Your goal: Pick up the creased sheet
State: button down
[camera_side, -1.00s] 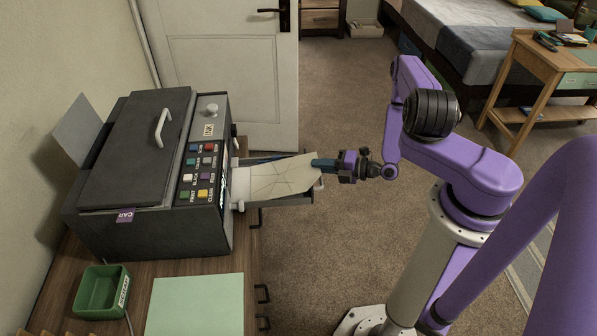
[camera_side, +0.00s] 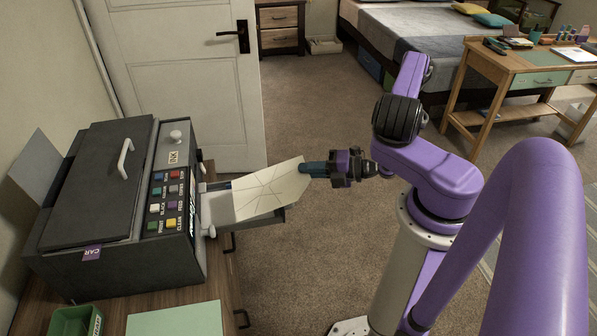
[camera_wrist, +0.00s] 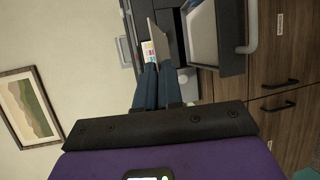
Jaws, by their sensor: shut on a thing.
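The creased sheet (camera_side: 268,192) is cream with fold lines fanning across it. It sits at the copier-like machine's output tray (camera_side: 262,220), its right end tilted up above the tray. Its left end is close to the machine, and I cannot tell whether it still touches the tray. My gripper (camera_side: 303,168) has its blue fingers shut on the sheet's right edge. In the wrist view the fingers (camera_wrist: 156,72) close on the sheet (camera_wrist: 157,40), which shows nearly edge-on beside the tray (camera_wrist: 203,35).
The dark machine (camera_side: 100,205) with coloured buttons stands on a wooden cabinet at left. A green pad (camera_side: 175,320) and a green tray (camera_side: 72,320) lie in front of it. Open carpet (camera_side: 310,100) lies behind and below my gripper.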

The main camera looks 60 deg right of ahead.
jog(key=s+a+r, duration=0.1)
jog(key=s+r, duration=0.1)
jog(key=s, duration=0.4)
jog(key=shift+s+a+r, duration=0.15)
jog(key=shift+r, duration=0.25)
dwell(0.3)
